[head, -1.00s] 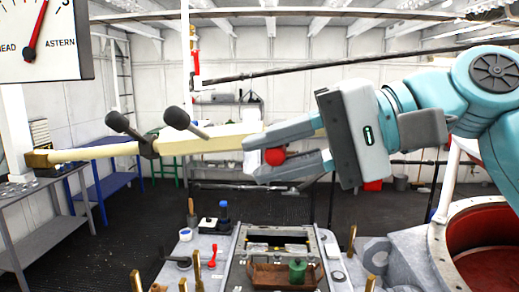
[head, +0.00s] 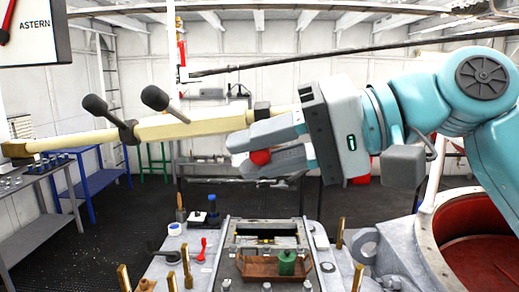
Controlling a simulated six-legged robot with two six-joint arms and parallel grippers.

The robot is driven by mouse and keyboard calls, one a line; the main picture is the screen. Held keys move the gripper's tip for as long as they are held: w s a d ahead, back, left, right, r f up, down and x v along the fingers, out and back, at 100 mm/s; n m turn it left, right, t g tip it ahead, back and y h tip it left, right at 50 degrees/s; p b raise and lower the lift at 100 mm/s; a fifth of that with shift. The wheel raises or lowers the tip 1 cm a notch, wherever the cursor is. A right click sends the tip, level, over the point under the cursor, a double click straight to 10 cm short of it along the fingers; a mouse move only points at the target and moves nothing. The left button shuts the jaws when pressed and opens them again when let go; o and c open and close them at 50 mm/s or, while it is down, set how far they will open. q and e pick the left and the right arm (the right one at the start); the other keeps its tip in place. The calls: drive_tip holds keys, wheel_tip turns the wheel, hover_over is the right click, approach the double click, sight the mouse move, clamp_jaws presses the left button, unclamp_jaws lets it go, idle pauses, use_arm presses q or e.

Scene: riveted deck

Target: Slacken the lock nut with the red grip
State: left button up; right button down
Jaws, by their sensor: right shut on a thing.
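A long cream two-part bar (head: 190,126) runs across the head view, thinner toward its brass-coloured left end. The red grip (head: 261,157) is a red ball below the bar. My right gripper (head: 243,156) comes in from the right and is shut on the red grip, one finger above and one below. The fingers hide any stem. My left gripper is not in view.
Below stands a grey bench with a brown tray (head: 262,269) holding a green pot (head: 287,262), a red tool (head: 202,249) and upright brass pegs. A round red-lined opening (head: 480,250) is at right. A gauge (head: 30,30) hangs at upper left.

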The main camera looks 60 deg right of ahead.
drive_tip(key=shift+r, duration=0.15)
drive_tip(key=c, duration=1)
unclamp_jaws()
drive_tip(key=shift+d, duration=0.1)
drive_tip(key=shift+w+d, duration=0.1)
